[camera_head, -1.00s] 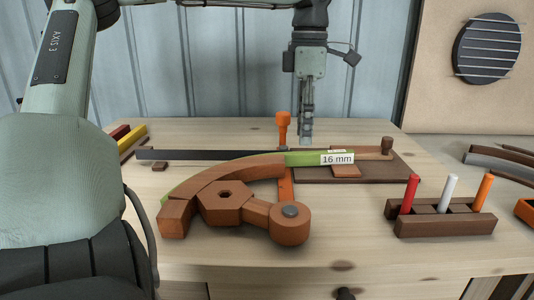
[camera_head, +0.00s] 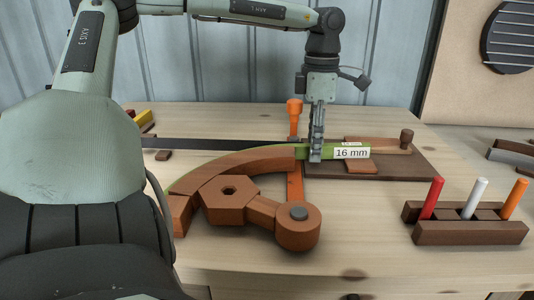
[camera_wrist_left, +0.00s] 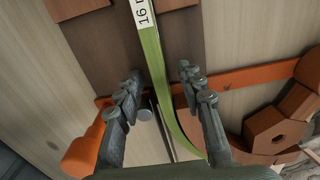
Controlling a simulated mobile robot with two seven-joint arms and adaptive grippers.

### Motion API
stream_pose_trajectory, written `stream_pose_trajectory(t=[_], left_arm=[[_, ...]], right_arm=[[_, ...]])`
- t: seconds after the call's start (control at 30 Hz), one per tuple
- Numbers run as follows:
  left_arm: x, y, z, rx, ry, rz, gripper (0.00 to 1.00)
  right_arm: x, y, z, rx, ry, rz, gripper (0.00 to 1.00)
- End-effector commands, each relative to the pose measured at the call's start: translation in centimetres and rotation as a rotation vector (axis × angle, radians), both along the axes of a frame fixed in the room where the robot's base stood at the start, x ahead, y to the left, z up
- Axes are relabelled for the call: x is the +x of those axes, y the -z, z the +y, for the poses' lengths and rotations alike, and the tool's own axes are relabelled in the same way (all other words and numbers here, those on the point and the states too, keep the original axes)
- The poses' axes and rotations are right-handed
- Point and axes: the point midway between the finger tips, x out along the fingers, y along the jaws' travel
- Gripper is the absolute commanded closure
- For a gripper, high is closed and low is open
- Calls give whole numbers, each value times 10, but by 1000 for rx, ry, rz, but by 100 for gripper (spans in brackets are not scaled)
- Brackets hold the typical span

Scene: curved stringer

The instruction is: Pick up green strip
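The green strip (camera_head: 327,153) bears a white "16 mm" label (camera_head: 351,153) and curves left along the brown curved block (camera_head: 235,168). In the left wrist view the strip (camera_wrist_left: 152,52) runs between the two fingers of my left gripper (camera_wrist_left: 162,80). The fingers are spread, with gaps on both sides of the strip. In the head view my left gripper (camera_head: 316,157) points down at the strip, just left of the label. My right gripper is not in view.
A hexagonal brown block (camera_head: 229,197) and a round-ended lever (camera_head: 298,230) lie in front. A rack (camera_head: 468,233) with red, white and orange sticks stands at right. The table's front is clear.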

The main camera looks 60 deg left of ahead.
Motion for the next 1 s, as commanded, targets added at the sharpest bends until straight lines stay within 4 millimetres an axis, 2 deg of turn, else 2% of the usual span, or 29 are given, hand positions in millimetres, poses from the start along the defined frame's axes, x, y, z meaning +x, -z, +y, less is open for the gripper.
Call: stream_pose_trajectory(t=[0.23, 0.53, 1.0], left_arm=[[0, 3, 0, 1, 0, -1, 63], [0, 2, 0, 1, 1, -1, 100], [1, 0, 0, 1, 1, -2, 100]], right_arm=[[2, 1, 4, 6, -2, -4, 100], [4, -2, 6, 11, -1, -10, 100], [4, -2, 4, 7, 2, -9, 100]])
